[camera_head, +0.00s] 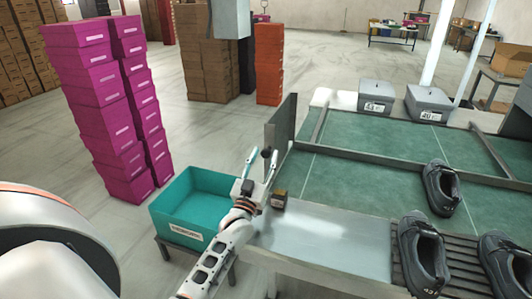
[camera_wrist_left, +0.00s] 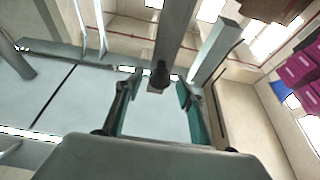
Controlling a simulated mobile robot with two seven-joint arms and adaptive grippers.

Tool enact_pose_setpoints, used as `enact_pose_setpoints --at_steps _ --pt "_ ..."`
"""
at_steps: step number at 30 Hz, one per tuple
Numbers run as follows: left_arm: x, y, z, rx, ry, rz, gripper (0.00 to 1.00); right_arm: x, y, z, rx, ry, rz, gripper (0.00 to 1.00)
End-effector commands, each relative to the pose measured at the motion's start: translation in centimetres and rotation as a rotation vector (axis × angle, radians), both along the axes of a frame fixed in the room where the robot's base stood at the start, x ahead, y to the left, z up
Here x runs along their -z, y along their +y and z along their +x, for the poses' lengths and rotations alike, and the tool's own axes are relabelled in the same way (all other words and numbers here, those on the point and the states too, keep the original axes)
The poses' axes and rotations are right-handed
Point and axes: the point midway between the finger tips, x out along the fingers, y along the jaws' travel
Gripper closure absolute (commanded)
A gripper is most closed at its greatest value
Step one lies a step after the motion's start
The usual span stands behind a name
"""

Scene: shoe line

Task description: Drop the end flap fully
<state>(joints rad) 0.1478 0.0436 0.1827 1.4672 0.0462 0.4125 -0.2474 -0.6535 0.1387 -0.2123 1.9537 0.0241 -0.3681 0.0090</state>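The end flap (camera_head: 282,128) is a grey panel standing upright at the left end of the green-topped table. My left gripper (camera_head: 261,165) is just in front of the flap's near side, fingers pointing up and spread apart. In the left wrist view my left gripper (camera_wrist_left: 158,92) is open, with a dark rounded knob (camera_wrist_left: 160,74) at the end of a grey bar showing between the fingertips. The fingers are not closed on it; whether they touch it I cannot tell. My right gripper is not in view.
A teal bin (camera_head: 185,212) stands left of my left gripper. A small dark block (camera_head: 279,199) sits at the table's corner beside a bare metal plate (camera_head: 325,240). Black shoes (camera_head: 441,188) and grey boxes (camera_head: 376,97) are further right. Magenta box stacks (camera_head: 105,100) stand left.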

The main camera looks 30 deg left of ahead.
Motion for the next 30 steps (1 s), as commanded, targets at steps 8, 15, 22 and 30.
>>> enact_pose_setpoints --at_steps 8,15,22,30 --pt "-0.7 0.4 1.7 0.001 0.001 0.000 0.61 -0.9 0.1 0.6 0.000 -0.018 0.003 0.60" --pt "-0.7 0.4 1.7 0.001 0.001 0.000 0.67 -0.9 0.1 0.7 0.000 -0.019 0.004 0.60" --pt "-0.7 0.4 1.7 0.001 0.001 0.001 1.00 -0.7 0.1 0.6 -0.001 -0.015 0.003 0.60" --pt "-0.8 1.4 1.6 -0.001 -0.006 -0.029 1.00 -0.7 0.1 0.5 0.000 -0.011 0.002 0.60"
